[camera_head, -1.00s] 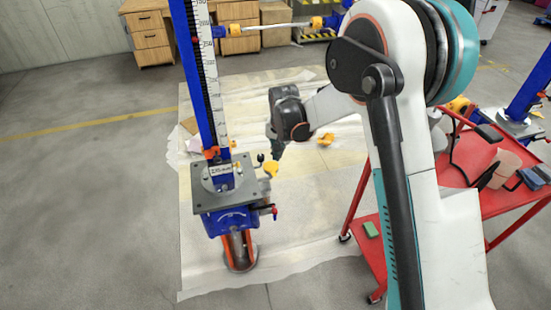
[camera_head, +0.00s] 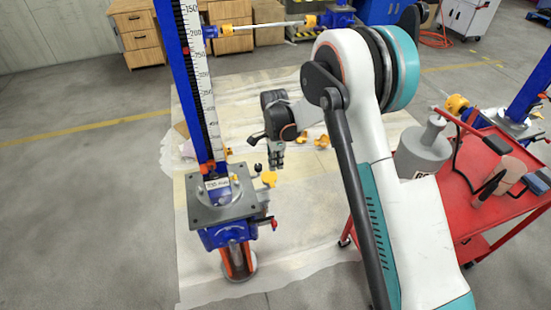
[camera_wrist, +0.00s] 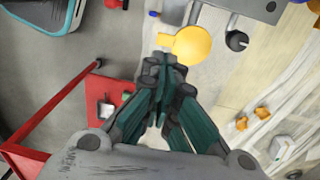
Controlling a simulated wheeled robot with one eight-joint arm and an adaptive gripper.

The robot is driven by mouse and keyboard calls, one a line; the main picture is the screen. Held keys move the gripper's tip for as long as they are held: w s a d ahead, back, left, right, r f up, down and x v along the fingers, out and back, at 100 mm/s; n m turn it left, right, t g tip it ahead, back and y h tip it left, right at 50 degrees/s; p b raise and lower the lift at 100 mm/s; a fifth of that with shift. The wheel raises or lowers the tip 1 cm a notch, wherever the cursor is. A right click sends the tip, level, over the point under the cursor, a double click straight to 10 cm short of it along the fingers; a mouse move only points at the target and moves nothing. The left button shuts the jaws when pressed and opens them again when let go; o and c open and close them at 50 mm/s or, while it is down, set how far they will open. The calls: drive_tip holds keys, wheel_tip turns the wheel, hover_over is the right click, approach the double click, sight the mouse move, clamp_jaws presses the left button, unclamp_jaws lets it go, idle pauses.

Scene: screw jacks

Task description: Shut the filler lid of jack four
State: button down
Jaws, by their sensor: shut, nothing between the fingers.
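A blue screw jack with a grey top plate (camera_head: 222,203) and a tall scale post (camera_head: 203,100) stands left of centre in the head view. Its label is too small to read as jack four. A yellow filler lid (camera_head: 269,179) sticks out at the plate's right side. In the wrist view the lid (camera_wrist: 193,45) is a round disc with a small tab on its left. My gripper (camera_head: 276,167) is shut and empty, just above the lid. In the wrist view its fingertips (camera_wrist: 166,62) lie close beside the lid; I cannot tell whether they touch.
A black knob (camera_wrist: 237,40) sits right of the lid. A red cart (camera_head: 500,205) with a grey canister (camera_head: 424,150) and tools stands at right. Small yellow pieces (camera_head: 321,141) lie on the pale floor sheet (camera_head: 300,230). A shaft (camera_head: 262,27) crosses behind.

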sight(276, 179)
drive_tip(key=f, duration=0.2)
drive_tip(key=f+b, duration=0.1)
drive_tip(key=f, duration=0.2)
drive_tip(key=f+b, duration=0.1)
drive_tip(key=f, duration=0.2)
drive_tip(key=shift+s, duration=0.3)
drive_tip(key=shift+s+d+f+t+b, duration=0.15)
drive_tip(key=shift+s+f+t+b, duration=0.1)
drive_tip(key=shift+f+t+b, duration=0.45)
